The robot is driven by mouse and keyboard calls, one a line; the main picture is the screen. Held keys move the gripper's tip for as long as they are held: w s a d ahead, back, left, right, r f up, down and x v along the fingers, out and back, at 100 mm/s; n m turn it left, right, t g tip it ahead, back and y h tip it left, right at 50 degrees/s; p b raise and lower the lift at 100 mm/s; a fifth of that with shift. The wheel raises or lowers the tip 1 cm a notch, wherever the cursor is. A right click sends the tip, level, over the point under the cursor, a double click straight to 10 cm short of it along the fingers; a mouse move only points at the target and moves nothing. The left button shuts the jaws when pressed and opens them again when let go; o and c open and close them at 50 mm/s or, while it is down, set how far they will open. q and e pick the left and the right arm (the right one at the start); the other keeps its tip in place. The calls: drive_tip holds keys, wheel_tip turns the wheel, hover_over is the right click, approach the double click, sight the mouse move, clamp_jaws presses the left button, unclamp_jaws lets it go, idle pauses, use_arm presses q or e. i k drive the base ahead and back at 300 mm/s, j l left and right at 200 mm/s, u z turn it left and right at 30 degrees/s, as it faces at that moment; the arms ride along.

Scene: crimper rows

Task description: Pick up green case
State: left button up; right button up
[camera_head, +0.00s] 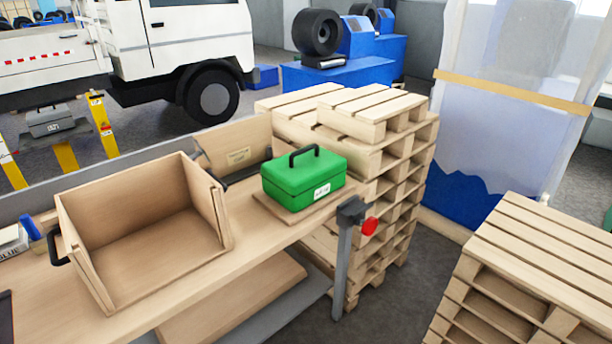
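The green case (303,180) stands upright on a thin wooden board at the right end of the workbench (215,275). It has a black handle (303,153) raised on its lid and a white label on its front. The lid is closed. Nothing touches the handle. Neither of my grippers shows in this view.
An open wooden box (140,225) sits left of the case. Stacked pallets (400,170) rise just behind the case; another stack (540,270) is at right. Dark floor lies between.

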sight(296, 180)
drive_tip(key=i+l+u, duration=0.1)
drive_tip(key=u, duration=0.75)
drive_tip(key=l+u, duration=0.7)
drive_tip(key=l, duration=0.15)
drive_tip(key=l+u, duration=0.25)
drive_tip(key=l, duration=0.65)
drive_tip(key=k, duration=0.05)
